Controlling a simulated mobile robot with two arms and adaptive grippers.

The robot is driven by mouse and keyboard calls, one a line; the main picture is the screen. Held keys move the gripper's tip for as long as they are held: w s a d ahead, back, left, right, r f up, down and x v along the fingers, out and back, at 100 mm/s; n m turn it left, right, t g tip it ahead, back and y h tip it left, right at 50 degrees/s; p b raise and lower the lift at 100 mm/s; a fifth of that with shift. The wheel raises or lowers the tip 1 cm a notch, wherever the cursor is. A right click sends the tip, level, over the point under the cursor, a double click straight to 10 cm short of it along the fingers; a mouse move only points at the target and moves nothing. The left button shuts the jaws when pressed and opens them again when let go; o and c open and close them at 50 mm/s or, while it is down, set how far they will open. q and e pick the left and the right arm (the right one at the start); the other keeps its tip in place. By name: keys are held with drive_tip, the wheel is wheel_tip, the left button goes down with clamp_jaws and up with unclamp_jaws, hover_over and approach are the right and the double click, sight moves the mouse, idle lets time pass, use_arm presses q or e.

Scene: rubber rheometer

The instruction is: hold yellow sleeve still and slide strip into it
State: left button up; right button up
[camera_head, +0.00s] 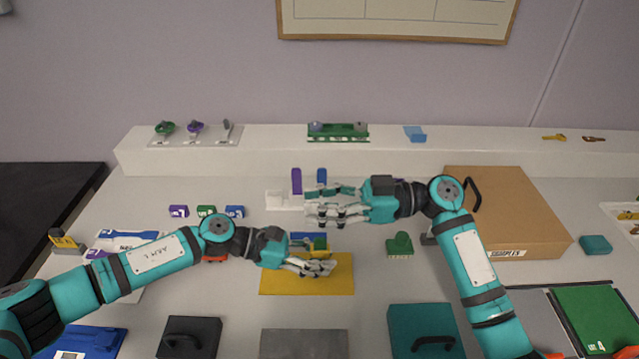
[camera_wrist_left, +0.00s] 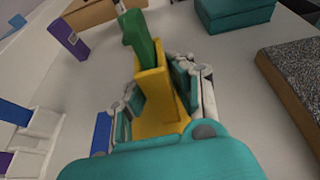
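The yellow sleeve (camera_head: 320,243) stands upright at the back edge of a yellow plate. In the left wrist view the sleeve (camera_wrist_left: 153,95) rises between the two fingers of my left gripper (camera_head: 322,267), which seem to press on both sides. Fingers hide its lower part in the head view. A purple strip (camera_head: 297,180) and a blue strip (camera_head: 322,176) stand in a white rack (camera_head: 283,200). My right gripper (camera_head: 322,207) has its fingers apart in front of the rack, its tips near the strips; I see nothing held in it.
A blue piece (camera_head: 299,239) is beside the sleeve. A cardboard box (camera_head: 515,215) lies at right, a teal box (camera_head: 425,325) in front.

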use_arm(q)
drive_tip(key=o, duration=0.5)
drive_tip(key=shift+o, duration=0.2)
drive_tip(key=shift+a, duration=0.1)
